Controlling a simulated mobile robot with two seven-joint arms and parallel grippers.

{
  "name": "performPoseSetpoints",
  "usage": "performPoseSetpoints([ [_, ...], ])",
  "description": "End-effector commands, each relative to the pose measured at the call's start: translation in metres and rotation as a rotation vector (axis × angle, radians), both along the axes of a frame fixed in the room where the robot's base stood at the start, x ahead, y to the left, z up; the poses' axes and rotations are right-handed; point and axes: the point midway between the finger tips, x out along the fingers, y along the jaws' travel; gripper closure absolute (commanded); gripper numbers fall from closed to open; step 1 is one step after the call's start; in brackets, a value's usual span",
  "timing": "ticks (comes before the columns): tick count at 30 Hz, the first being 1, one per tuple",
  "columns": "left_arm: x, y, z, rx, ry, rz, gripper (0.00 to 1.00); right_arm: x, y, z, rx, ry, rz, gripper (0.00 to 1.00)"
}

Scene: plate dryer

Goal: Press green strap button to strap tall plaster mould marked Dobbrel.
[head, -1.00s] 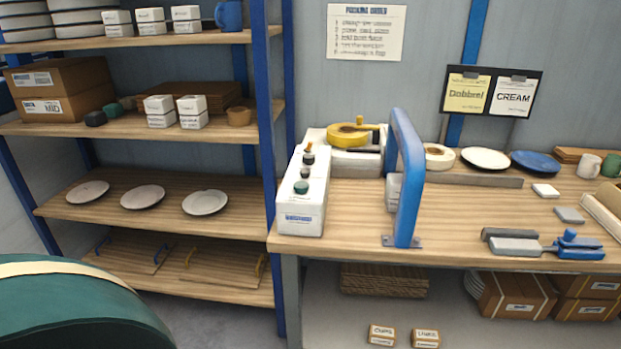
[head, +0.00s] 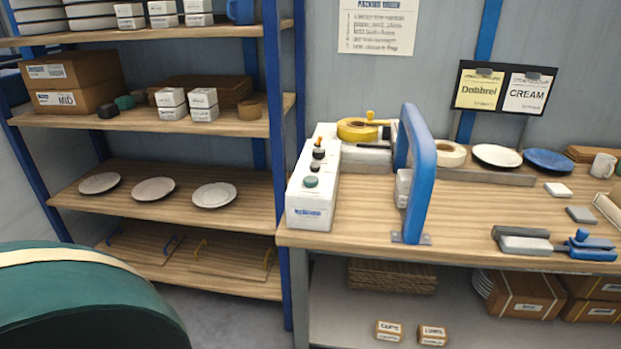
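A white control box (head: 314,187) stands at the left end of the wooden bench. A green button (head: 311,182) is on its sloping top, nearest me, with dark knobs behind it. A blue arch (head: 421,175) stands upright just right of the box. A yellow card reading "Dobbrel" (head: 480,90) hangs on a black board on the wall, beside a card reading "CREAM" (head: 528,94). I cannot make out a tall plaster mould marked Dobbrel in this view. Neither of my grippers is in view.
A blue-framed shelf rack (head: 276,120) stands left of the bench (head: 460,213), holding plates, boxes and cartons. A large dark green rounded object (head: 85,300) fills the lower left. A grey and blue hand tool (head: 555,243) lies at the bench's front right.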

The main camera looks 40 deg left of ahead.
Motion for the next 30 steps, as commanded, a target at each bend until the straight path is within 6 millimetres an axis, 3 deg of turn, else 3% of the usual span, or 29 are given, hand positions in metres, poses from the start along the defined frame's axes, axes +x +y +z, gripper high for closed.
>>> performPoseSetpoints([
  [9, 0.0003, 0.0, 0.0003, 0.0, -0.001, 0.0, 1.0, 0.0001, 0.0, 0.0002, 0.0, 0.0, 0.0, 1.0],
  [30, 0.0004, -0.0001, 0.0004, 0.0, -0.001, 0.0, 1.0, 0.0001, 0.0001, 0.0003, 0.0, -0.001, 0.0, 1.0],
])
